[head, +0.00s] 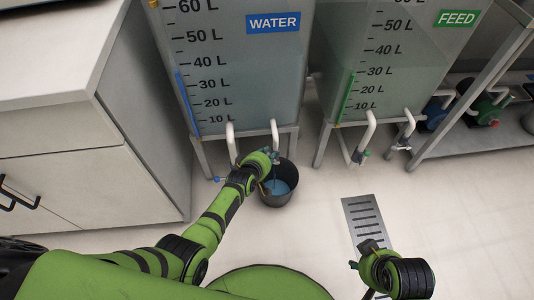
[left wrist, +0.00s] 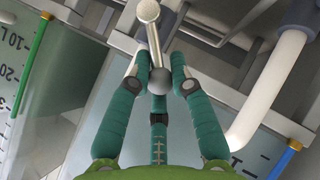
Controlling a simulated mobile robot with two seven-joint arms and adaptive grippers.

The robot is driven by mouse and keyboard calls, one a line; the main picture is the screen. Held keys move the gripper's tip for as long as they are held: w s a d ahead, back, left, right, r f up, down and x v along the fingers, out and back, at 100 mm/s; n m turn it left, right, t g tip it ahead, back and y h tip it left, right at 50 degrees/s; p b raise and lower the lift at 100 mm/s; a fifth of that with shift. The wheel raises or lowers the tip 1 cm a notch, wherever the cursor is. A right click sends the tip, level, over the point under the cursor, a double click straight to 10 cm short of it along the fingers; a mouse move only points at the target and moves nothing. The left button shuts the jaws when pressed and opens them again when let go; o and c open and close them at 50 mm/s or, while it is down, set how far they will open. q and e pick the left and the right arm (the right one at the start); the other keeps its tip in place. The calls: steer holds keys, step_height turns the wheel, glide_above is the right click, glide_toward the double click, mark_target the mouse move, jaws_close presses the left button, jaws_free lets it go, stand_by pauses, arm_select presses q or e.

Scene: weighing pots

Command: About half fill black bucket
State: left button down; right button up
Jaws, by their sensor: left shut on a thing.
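The black bucket (head: 279,199) stands upright on the floor below the front of the WATER tank (head: 240,75). Blue water (head: 277,187) shows inside it, below the rim; the exact depth is hard to tell. My left gripper (head: 272,158) is above the bucket's rim, by the tank's white outlet pipe (head: 275,133). In the left wrist view my left gripper (left wrist: 157,84) is shut on the dark ball knob of a metal tap lever (left wrist: 153,45). My right gripper (head: 353,265) is low at the right, away from the bucket; its fingers are too small to read.
The FEED tank (head: 385,65) stands to the right with its own white pipes (head: 365,135). A slotted floor drain (head: 362,220) lies right of the bucket. A grey cabinet (head: 110,170) stands at the left. Pumps (head: 487,112) sit on a shelf at the right. Floor around the drain is clear.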

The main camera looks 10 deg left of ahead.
arm_select(q)
steer(key=shift+a, duration=0.15)
stand_by(0.3)
steer(key=c, duration=1.1)
jaws_free()
steer(key=shift+s, duration=0.1)
steer(key=v, duration=1.1)
steer(key=shift+s+r, duration=0.3)
steer(key=shift+r, duration=0.05)
